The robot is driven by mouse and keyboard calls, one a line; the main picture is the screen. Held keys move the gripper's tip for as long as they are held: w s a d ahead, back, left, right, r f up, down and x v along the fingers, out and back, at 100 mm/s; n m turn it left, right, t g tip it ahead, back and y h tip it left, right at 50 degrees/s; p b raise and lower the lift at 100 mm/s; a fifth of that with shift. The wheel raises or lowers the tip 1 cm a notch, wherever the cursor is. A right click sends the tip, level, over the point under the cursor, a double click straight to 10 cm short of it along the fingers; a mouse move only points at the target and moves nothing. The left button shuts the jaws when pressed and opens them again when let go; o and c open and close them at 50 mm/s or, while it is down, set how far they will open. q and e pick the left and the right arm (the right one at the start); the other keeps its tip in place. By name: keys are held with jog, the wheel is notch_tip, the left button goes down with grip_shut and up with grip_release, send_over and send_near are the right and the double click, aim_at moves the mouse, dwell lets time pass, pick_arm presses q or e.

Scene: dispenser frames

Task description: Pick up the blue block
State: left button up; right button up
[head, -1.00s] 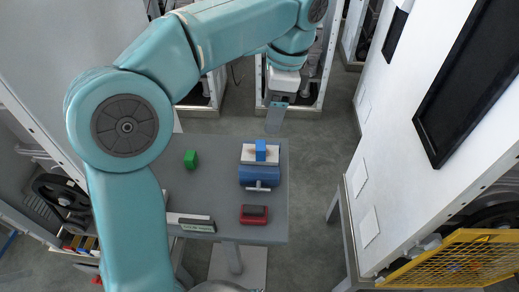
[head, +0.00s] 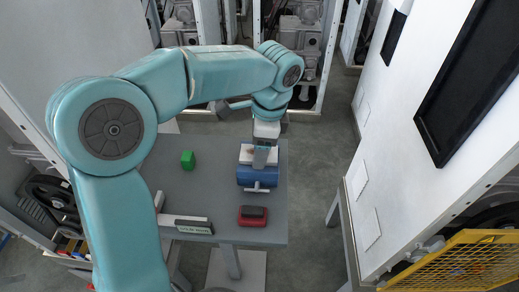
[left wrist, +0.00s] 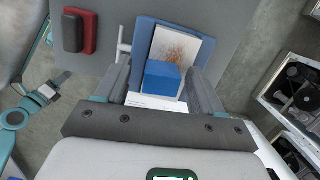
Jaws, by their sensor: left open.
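The blue block (left wrist: 162,79) lies on the white-and-brown upper face of a blue object (left wrist: 146,33) in the left wrist view. My left gripper (left wrist: 160,72) is open, with one finger on each side of the block. A gap shows between the block and each finger, so it is not held. In the head view my left gripper (head: 262,158) is over the white top of the blue object (head: 262,177), and it hides most or all of the block. My right gripper cannot be made out in either view.
A red item with a dark top (head: 252,215) sits near the front edge. A white cabinet (head: 400,180) rises to the right of the table. The table between green block and blue object is clear.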

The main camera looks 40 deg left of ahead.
pick_arm(q)
jog(key=c, duration=1.1)
